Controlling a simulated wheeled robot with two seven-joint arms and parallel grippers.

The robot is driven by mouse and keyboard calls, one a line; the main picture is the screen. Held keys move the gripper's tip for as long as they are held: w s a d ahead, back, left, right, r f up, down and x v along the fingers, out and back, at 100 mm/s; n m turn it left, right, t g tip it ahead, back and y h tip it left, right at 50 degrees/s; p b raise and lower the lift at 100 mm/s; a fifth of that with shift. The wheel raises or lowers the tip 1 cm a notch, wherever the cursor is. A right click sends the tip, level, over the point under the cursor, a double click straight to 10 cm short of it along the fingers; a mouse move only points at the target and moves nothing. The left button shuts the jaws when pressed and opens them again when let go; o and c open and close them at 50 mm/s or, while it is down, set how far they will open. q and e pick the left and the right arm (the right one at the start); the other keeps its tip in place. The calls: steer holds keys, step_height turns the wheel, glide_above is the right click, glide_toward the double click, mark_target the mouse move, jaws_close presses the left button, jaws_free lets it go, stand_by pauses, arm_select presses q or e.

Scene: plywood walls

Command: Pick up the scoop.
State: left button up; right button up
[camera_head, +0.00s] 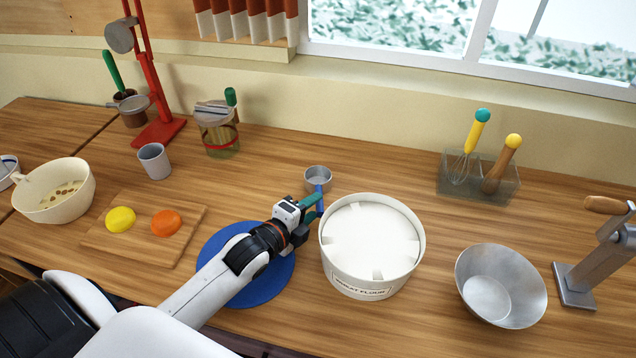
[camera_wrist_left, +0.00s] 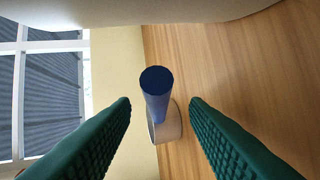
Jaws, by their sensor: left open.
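The scoop has a small grey metal cup (camera_head: 318,178) and a blue handle (camera_head: 320,198); it rests on the wooden counter behind the flour tub. In the left wrist view the handle (camera_wrist_left: 156,92) points toward the camera, with the pale cup (camera_wrist_left: 166,124) behind it. My left gripper (camera_head: 314,208) is at the handle end of the scoop. Its green fingers (camera_wrist_left: 160,115) are open, one on each side of the handle in the wrist view, with gaps visible on both sides. My right gripper is not in view.
The white flour tub (camera_head: 370,285) stands close to the right of my left gripper. A blue round mat (camera_head: 270,292) lies under my left arm. A metal bowl (camera_head: 500,287) is further right, and a board (camera_head: 185,233) with yellow and orange pieces is to the left.

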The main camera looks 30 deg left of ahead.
mark_target(319, 202)
arm_select(q)
steer(key=x, duration=0.4)
steer(key=shift+s+r, duration=0.1)
steer(key=shift+s, duration=0.05)
steer(key=shift+c, duration=1.4)
jaws_close()
step_height(319, 202, up, 10)
steer(key=shift+a+r, duration=0.1)
